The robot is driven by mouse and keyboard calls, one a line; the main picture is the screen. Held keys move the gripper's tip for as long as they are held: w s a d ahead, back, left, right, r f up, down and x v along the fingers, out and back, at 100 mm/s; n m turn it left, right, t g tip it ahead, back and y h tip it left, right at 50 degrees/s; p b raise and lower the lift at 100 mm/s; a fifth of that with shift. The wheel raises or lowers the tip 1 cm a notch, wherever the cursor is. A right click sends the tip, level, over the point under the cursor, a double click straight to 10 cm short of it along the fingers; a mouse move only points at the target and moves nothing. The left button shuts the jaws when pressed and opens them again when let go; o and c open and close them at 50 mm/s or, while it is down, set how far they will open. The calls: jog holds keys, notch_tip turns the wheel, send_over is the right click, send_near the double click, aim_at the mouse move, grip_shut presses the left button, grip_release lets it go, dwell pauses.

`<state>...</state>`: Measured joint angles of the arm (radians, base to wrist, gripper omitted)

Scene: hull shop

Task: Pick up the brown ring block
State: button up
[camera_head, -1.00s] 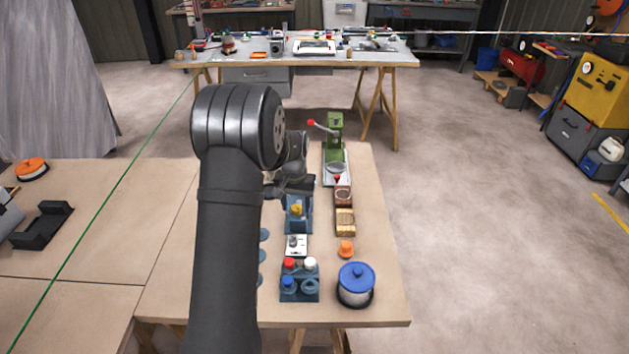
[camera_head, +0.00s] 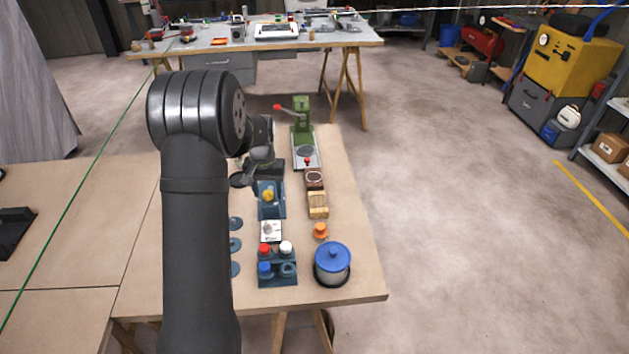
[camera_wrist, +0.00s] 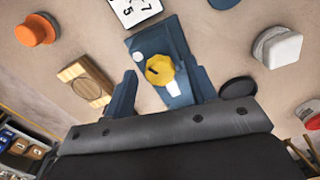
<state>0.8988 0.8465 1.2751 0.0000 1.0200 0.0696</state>
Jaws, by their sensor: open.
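The brown ring block (camera_head: 314,179) is a small dark-brown block with a pale round ring on top. In the head view it sits on the bench between the green press and a lighter wooden block (camera_head: 317,205). I cannot make it out in the wrist view, where only the lighter block (camera_wrist: 85,82) shows. My gripper (camera_wrist: 160,76) is open and empty. Its two blue-grey fingers lie either side of a blue fixture (camera_wrist: 174,42) with a yellow knob (camera_wrist: 160,69). In the head view the gripper is left of the brown block, partly hidden by my arm.
The green press (camera_head: 302,122) with a red handle stands beyond the brown block. Nearer are an orange knob (camera_head: 320,231), a blue-lidded tub (camera_head: 332,264), a number card (camera_head: 271,231) and a holder (camera_head: 277,280) with coloured caps. The bench's right edge is close; bare bench (camera_head: 352,215) lies along it.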

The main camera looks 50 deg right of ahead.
dwell(0.3)
jog(key=o, duration=0.5)
jog(key=shift+o, duration=0.2)
notch_tip(320, 180, up, 13)
jog(key=s+d+n+t+h, duration=0.2)
jog(key=s+d+t+h, duration=0.2)
jog(key=s+d, duration=0.6)
send_near(314, 177)
jog(key=f, duration=0.1)
jog(key=d+f, duration=0.1)
jog(key=f, duration=0.1)
jog(key=shift+w+t+h, duration=0.15)
jog(key=shift+t+h, duration=0.15)
jog(key=shift+w+x, duration=0.15)
jog(key=shift+x, duration=1.3)
jog(key=shift+w+x, duration=0.1)
jog(key=shift+x, duration=1.35)
